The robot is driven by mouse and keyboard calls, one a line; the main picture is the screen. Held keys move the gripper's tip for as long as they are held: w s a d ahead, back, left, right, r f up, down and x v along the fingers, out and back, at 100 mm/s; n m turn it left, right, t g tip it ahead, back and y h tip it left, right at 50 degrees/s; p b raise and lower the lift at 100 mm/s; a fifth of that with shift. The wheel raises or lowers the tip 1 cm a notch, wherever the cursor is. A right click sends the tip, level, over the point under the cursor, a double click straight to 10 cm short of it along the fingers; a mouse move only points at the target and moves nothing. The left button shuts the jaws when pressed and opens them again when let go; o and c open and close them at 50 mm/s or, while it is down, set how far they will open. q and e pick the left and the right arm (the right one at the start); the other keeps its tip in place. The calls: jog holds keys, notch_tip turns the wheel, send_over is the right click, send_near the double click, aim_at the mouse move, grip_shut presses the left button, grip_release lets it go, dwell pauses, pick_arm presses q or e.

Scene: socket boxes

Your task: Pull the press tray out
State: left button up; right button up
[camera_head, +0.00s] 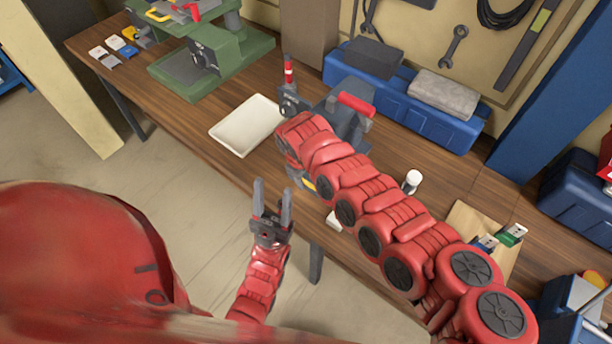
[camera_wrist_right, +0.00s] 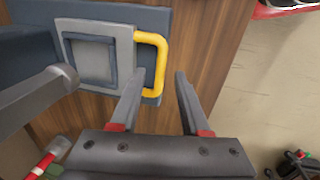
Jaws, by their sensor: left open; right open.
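The press (camera_head: 338,117) is a blue-grey machine with a red lever grip, standing on the bench. In the right wrist view the press tray (camera_wrist_right: 97,56) is a grey plate with a square inset and a yellow handle (camera_wrist_right: 163,60). My right gripper (camera_wrist_right: 159,80) is open and empty. Its fingertips lie on either side of the handle's lower end in the picture; I cannot tell whether they reach its depth. In the head view my right arm hides most of the tray and handle. My left gripper (camera_head: 272,195) is open and empty in front of the bench edge.
A white tray (camera_head: 246,125) lies left of the press. A green machine (camera_head: 205,62) stands at the back left. A blue box (camera_head: 405,105) stands behind the press. A small white-capped bottle (camera_head: 411,181) stands right of my right arm. Open floor lies before the bench.

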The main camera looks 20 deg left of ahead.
jog(key=shift+w+f, duration=0.1)
jog(key=shift+f, duration=0.35)
grip_shut()
dwell(1.2)
